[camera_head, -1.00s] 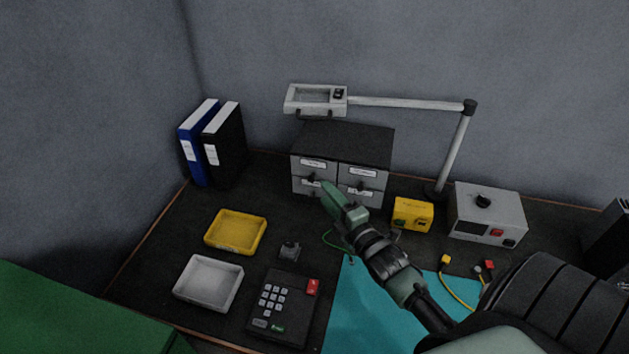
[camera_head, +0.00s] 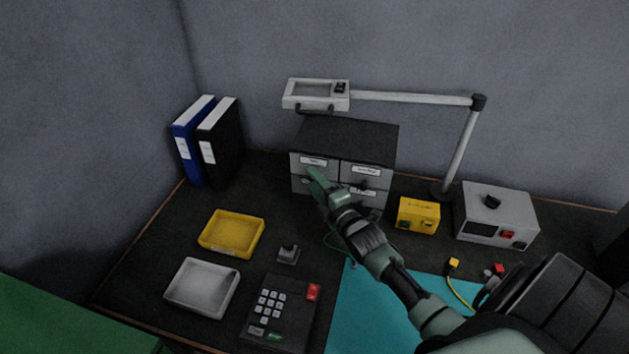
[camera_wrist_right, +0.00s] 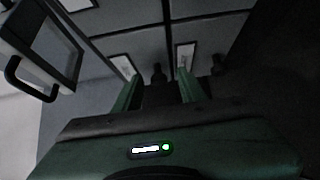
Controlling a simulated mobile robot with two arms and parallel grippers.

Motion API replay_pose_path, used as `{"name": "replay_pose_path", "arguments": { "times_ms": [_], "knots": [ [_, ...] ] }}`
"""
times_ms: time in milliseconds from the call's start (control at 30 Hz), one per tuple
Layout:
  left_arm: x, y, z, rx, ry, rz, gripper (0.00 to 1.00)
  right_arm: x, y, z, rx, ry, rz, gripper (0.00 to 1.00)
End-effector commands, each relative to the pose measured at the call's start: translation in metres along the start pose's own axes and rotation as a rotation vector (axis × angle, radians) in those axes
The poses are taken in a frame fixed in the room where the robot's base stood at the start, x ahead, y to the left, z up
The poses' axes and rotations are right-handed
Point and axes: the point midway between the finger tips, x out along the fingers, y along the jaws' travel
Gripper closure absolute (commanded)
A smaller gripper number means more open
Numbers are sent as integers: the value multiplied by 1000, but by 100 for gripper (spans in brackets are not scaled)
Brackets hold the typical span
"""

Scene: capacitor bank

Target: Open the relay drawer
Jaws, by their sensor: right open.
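The grey drawer cabinet (camera_head: 348,136) with a dark top stands at the back of the desk. Its front has labelled drawers in two columns; the label text is too small to read, so I cannot tell which is the relay drawer. My right gripper (camera_head: 317,180) is at the left column, covering part of the drawer fronts. In the right wrist view its green fingers (camera_wrist_right: 158,88) are open, with a dark drawer knob (camera_wrist_right: 157,70) showing between them, a little beyond. I cannot tell whether they touch it. The drawers look shut. My left gripper is not in view.
A lamp head (camera_head: 316,95) on a jointed arm hangs above the cabinet. A yellow box (camera_head: 417,215) and a grey instrument (camera_head: 496,216) stand to the right. A yellow tray (camera_head: 231,233), white tray (camera_head: 201,287) and keypad (camera_head: 279,308) lie in front; binders (camera_head: 219,142) stand left.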

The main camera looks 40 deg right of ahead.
Motion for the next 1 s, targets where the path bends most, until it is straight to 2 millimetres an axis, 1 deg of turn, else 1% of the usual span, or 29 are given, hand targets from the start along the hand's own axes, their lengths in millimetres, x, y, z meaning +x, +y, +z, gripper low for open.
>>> {"name": "replay_pose_path", "arguments": {
  "times_ms": [100, 300, 333, 367, 400, 467, 500, 1000],
  "knots": [
    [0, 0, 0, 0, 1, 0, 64, 5, 0, 0, -1, 0, 0, 59],
    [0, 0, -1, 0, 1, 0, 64, 5, 0, 0, -2, 0, 0, 59],
    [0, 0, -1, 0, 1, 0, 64, 5, 0, 0, -1, 0, 0, 62],
    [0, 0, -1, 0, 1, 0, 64, 5, 0, 0, -1, 0, 0, 70],
    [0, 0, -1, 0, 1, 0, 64, 5, 0, 0, -1, 0, 0, 81],
    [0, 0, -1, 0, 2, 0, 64, 5, 0, 0, -1, 0, 0, 98],
    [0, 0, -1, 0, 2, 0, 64, 5, 0, 0, -1, 0, 0, 100],
    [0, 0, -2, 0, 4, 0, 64, 4, 0, 0, -1, 0, -1, 100]
  ]
}}
